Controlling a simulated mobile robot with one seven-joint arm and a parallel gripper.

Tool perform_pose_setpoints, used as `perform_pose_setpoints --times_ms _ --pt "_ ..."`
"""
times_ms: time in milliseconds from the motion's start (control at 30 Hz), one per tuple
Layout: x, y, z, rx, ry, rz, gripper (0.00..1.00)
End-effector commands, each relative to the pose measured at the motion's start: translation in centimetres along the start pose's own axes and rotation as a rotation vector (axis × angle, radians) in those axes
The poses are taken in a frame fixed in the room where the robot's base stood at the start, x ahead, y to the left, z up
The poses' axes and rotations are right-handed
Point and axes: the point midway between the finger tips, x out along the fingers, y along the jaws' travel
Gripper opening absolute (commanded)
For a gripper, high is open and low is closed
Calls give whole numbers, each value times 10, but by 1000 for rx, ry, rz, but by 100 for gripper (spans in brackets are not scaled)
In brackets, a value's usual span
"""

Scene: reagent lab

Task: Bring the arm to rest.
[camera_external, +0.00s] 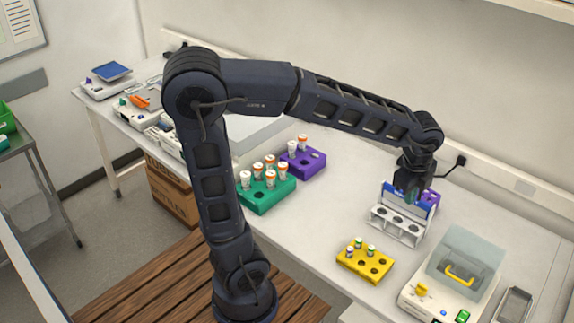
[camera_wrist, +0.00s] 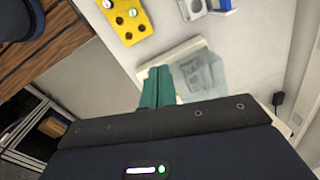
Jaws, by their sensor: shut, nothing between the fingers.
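My arm (camera_external: 355,108) reaches out over the bench to the right, with its last links pointing down. My gripper (camera_external: 412,200) hangs above the white rack, in front of a blue-fronted box (camera_external: 396,202) in the external view. In the wrist view my gripper (camera_wrist: 158,72) shows its two green fingers side by side, shut with nothing between them. Whether the fingertips touch anything below cannot be told.
The white rack (camera_external: 398,226) and the yellow block (camera_external: 365,262) with a few vials stand close to my gripper. A clear-lidded machine (camera_external: 445,290) is at right. Green (camera_external: 266,200) and purple (camera_external: 304,165) racks with capped tubes stand left. Bare bench lies between.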

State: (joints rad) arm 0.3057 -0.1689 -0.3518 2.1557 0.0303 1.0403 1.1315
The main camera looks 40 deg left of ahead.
Motion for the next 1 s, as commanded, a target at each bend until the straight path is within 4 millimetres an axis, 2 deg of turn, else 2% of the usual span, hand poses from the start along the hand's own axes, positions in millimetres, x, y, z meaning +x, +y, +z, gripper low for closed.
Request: perform_pose_setpoints --times_ms 33,200,500,700,800,1000 --pt "-5 5 21 -98 -4 -19 0" --pt "-16 27 80 -434 -5 -70 0" --pt "-27 84 169 -1024 40 -157 0" --pt "-26 130 213 -1406 102 -204 0" --pt "-24 149 228 -1565 137 -221 0" --pt "-19 173 243 -1758 186 -235 0"
